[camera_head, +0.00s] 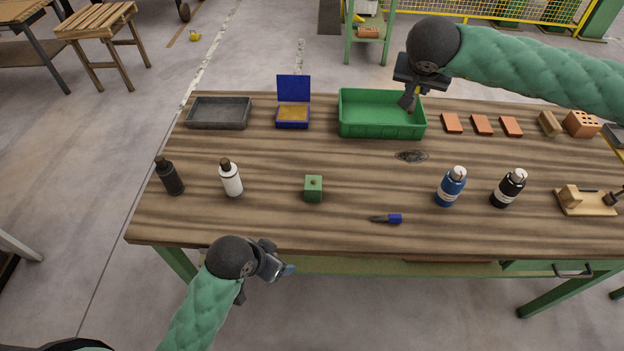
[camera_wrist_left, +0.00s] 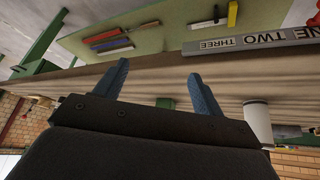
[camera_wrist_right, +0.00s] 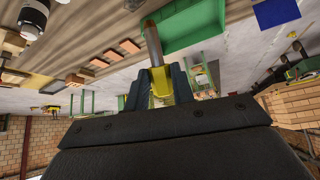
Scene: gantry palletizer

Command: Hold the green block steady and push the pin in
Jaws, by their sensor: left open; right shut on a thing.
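The small green block (camera_head: 313,190) stands on the wooden table, with a dark round spot on its top. It also shows small between my fingers in the left wrist view (camera_wrist_left: 165,103). My left gripper (camera_head: 285,270) is open and empty in front of the table's front edge, apart from the block. My right gripper (camera_head: 408,98) is at the far side over the green bin, shut on the pin (camera_wrist_right: 153,45). The pin has a yellow part between the fingers and a brownish shaft sticking out. No other pin shows on the table.
The green bin (camera_head: 382,133), blue open box (camera_head: 293,124) and grey tray (camera_head: 219,126) line the back. A white bottle (camera_head: 231,180) stands left of the block. A blue-handled tool (camera_head: 393,219) and a blue bottle (camera_head: 450,188) are to the right.

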